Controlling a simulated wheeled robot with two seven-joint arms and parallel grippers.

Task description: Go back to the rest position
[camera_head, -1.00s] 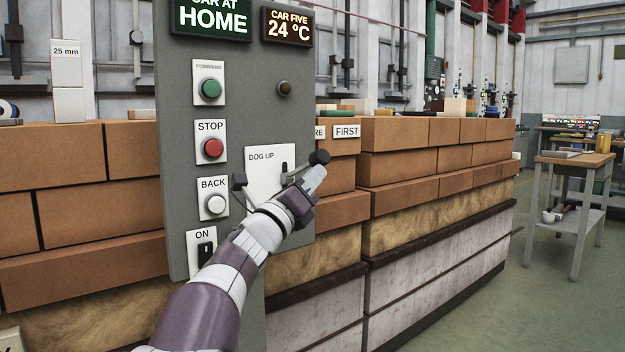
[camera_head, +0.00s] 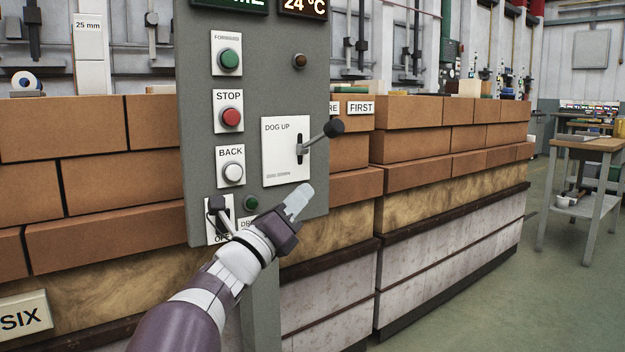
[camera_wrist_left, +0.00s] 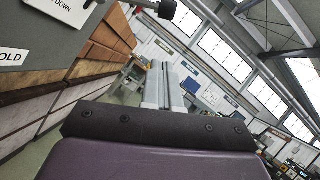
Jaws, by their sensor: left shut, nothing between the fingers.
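My left gripper (camera_head: 300,200) shows in the head view, in front of the lower right part of the grey control panel (camera_head: 262,95). Its fingers are shut with nothing between them. It is below the dog lever (camera_head: 334,128), whose dark knob sticks out to the right of the "DOG UP" plate (camera_head: 278,172); the two look apart. In the left wrist view the shut fingers (camera_wrist_left: 164,85) point away from me, with a dark knob (camera_wrist_left: 166,9) at the top. My right gripper is in neither view.
The panel has a green forward button (camera_head: 229,60), a red stop button (camera_head: 231,117), a white back button (camera_head: 233,173) and a switch (camera_head: 218,207) at lower left. A brick wall (camera_head: 405,150) runs behind it. A workbench (camera_head: 585,146) stands at right; the floor (camera_head: 480,300) before it is clear.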

